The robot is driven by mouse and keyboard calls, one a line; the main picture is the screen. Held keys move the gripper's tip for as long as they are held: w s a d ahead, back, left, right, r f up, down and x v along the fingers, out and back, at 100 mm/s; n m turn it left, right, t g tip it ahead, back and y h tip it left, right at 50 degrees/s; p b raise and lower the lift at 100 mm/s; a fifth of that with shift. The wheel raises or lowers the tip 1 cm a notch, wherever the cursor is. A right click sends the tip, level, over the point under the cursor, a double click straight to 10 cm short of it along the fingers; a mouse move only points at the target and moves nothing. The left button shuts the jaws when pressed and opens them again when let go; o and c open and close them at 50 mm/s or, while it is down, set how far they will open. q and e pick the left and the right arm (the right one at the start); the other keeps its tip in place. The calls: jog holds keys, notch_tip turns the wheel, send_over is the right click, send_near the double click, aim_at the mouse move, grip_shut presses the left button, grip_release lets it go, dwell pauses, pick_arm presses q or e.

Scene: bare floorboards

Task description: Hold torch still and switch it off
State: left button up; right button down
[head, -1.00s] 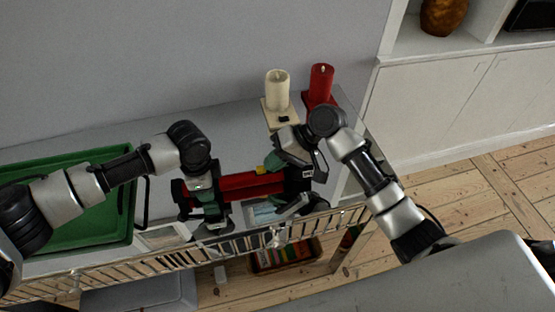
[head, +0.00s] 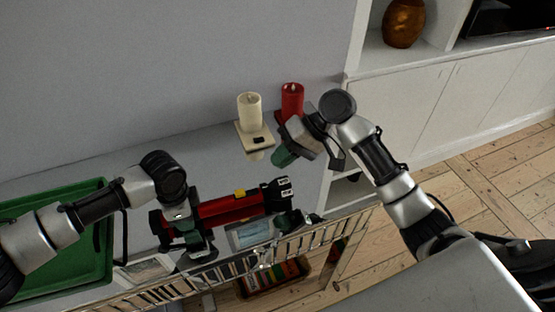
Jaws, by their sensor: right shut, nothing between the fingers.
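The torch (head: 226,212) is red with black ends and a yellow switch (head: 239,192) on its top side. It lies roughly level above the shelf top, its right end tilted slightly up. My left gripper (head: 187,240) is shut around the torch's left part; its lower finger is partly hidden behind the torch and the rail. My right gripper (head: 284,156) is shut and empty. Its green fingertips are up and to the right of the switch, clear of the torch, just below the red candle.
A cream candle (head: 249,112) and a red candle (head: 292,100) stand on small holders behind the torch. A green tray (head: 88,262) lies at the left. A metal rail (head: 290,247) runs along the front. Picture frames lie under the torch.

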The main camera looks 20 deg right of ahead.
pick_arm(q)
jog(key=o, duration=1.2)
jog(key=shift+c, duration=0.2)
